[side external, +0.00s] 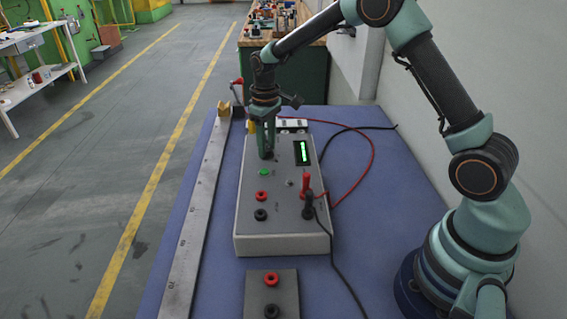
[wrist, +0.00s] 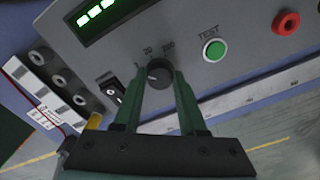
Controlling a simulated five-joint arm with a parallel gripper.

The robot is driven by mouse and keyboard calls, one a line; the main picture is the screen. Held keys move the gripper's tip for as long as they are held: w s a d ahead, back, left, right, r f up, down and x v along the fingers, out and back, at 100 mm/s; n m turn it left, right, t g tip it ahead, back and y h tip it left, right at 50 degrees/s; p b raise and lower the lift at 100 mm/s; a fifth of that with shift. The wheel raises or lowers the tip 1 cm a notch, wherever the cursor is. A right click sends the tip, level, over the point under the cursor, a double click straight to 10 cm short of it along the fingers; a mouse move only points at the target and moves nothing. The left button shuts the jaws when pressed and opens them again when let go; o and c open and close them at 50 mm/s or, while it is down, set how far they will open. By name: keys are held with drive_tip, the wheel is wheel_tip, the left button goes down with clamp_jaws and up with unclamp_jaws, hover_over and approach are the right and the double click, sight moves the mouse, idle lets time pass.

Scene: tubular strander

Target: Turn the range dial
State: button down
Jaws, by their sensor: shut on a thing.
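The range dial (wrist: 158,72) is a small dark round knob on the grey meter box, with a white pointer line and the marks 2, 20 and 200 around it. In the wrist view my gripper (wrist: 161,80) has its two green fingers shut on the dial, one on each side. In the side external view my gripper (side external: 266,153) points straight down at the upper part of the meter box (side external: 283,243), and its fingers hide the dial. The lit green display (side external: 302,152) is to the right of the gripper.
A green TEST button (wrist: 214,50) and a red socket (wrist: 286,23) lie beside the dial. A black rocker switch (wrist: 113,91) is near the box edge. Red and black plugs (side external: 306,190) with trailing leads stand on the box. A long metal ruler bar (side external: 193,215) lies left of it.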

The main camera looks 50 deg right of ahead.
drive_tip(key=shift+w+a+r, duration=0.1)
drive_tip(key=shift+w+a, duration=0.05)
drive_tip(key=shift+a, duration=0.05)
drive_tip(key=c, duration=0.6)
unclamp_jaws()
drive_tip(key=shift+c, duration=0.2)
drive_tip(key=shift+o, duration=0.9)
drive_tip(key=shift+d, duration=0.1)
wheel_tip(320, 180, up, 12)
drive_tip(key=shift+s, duration=0.2)
